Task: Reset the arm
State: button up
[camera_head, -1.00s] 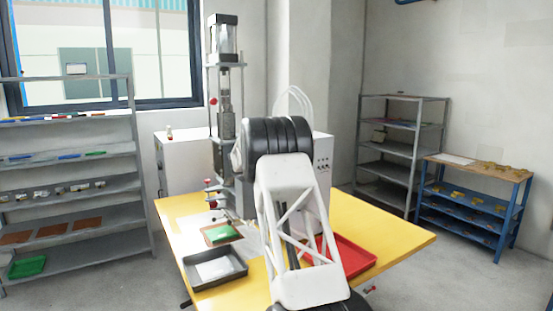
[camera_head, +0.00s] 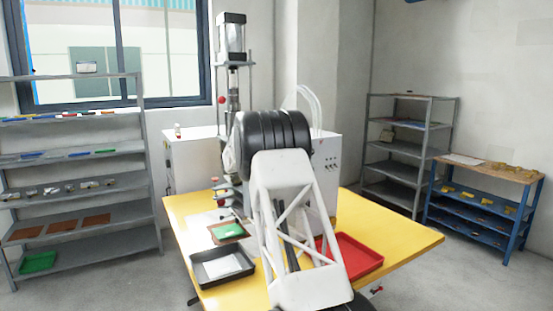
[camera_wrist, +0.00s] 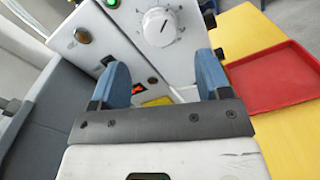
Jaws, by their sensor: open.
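My gripper (camera_wrist: 160,82) shows in the wrist view with its two blue fingers spread apart and nothing between them. It faces the white control box of the machine, with a dial (camera_wrist: 160,27) and a lit red display beyond the fingers. In the head view my arm stands over the yellow table and hides the gripper. The welding machine (camera_head: 231,40) stands at the back of the table, its lower part partly hidden by my arm.
A black tray (camera_head: 203,278) with a white sheet and a brown board with a green piece (camera_head: 228,231) lie left of my arm. A red tray (camera_head: 362,262) lies to the right. The table's right corner (camera_head: 415,240) is clear. Shelves (camera_head: 80,215) stand at the left.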

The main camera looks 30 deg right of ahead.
jog(key=shift+a, duration=0.35)
dwell(0.4)
jog(key=shift+s+a+r, duration=0.3)
jog(key=shift+s+a, duration=0.05)
jog(key=shift+s, duration=0.15)
jog(key=s+a+r+m+y, duration=0.25)
jog(key=s+a, duration=0.45)
jog(key=s, duration=0.4)
jog(key=s+a+r+m+y, duration=0.15)
jog(key=s+a+y, duration=0.25)
jog(key=s+a, duration=0.55)
jog(key=s+a+r+m+y, duration=0.1)
jog(key=s+a+m+y, duration=0.25)
jog(key=s, duration=1.05)
jog(key=s+a+f+m+t+y, duration=0.1)
jog(key=s+a+f, duration=0.3)
jog(key=s, duration=0.8)
jog(key=s+a+f+m+y, duration=0.3)
jog(key=s+a, duration=0.6)
jog(key=s, duration=0.3)
jog(key=s+a+f+m+t+y, duration=0.1)
jog(key=s+a+f+y, duration=0.3)
jog(key=s, duration=0.9)
jog(key=shift+a+f+m+t, duration=0.3)
jog(key=shift+a+f+m, duration=0.55)
jog(key=shift+a, duration=0.45)
